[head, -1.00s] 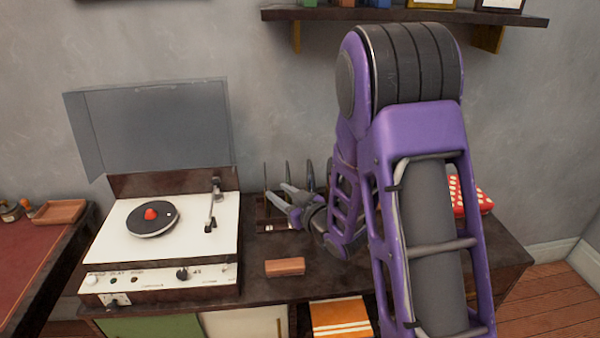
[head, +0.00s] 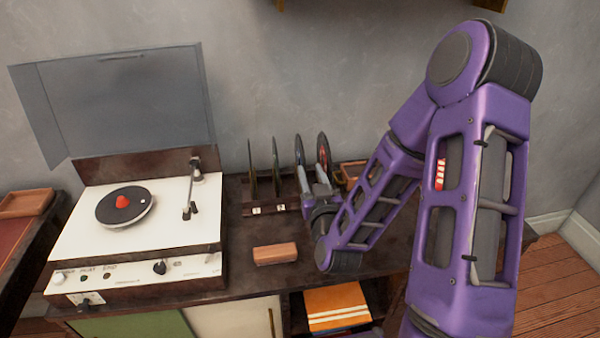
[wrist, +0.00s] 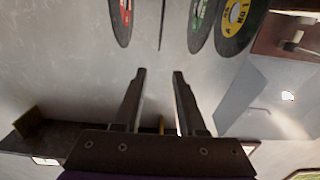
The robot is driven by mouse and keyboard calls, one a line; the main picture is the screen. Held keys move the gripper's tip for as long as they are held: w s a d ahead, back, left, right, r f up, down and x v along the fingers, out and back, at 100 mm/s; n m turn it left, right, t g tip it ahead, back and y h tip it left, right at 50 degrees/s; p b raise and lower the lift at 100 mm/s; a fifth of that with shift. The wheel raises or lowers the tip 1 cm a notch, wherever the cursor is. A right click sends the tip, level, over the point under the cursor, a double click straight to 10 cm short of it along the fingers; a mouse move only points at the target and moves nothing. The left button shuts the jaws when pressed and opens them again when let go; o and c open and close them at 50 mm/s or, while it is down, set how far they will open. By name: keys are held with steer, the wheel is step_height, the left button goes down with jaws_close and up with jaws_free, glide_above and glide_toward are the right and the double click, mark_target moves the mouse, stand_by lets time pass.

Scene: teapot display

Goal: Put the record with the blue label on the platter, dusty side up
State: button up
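The record rack (head: 262,208) on the cabinet top holds several upright records. The third from the left (head: 299,150) seems to have a bluish label, seen at a steep angle. In the wrist view a record (wrist: 162,28) is edge-on, its label hidden, between red-label and green-label ones. My gripper (head: 312,176) is at the rack's right part, in front of the records; its fingers are open and empty in the wrist view (wrist: 160,74), apart from the records. The platter (head: 112,212) of the record player carries a small red piece at its centre. Dust cannot be made out.
The record player's lid (head: 120,100) stands open, its tonearm (head: 190,195) at the platter's right. A wooden block (head: 275,253) lies in front of the rack. The rightmost record has a red label (head: 322,152). Cabinet top between block and player is clear.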

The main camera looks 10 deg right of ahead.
steer(key=b, duration=0.1)
glide_toward(300, 138)
steer(key=w, duration=0.4)
steer(key=shift+w+a+f+p, duration=0.1)
steer(key=shift+w+f+p, duration=0.1)
steer(key=shift+p, duration=0.1)
steer(key=shift+w, duration=2.85)
jaws_close()
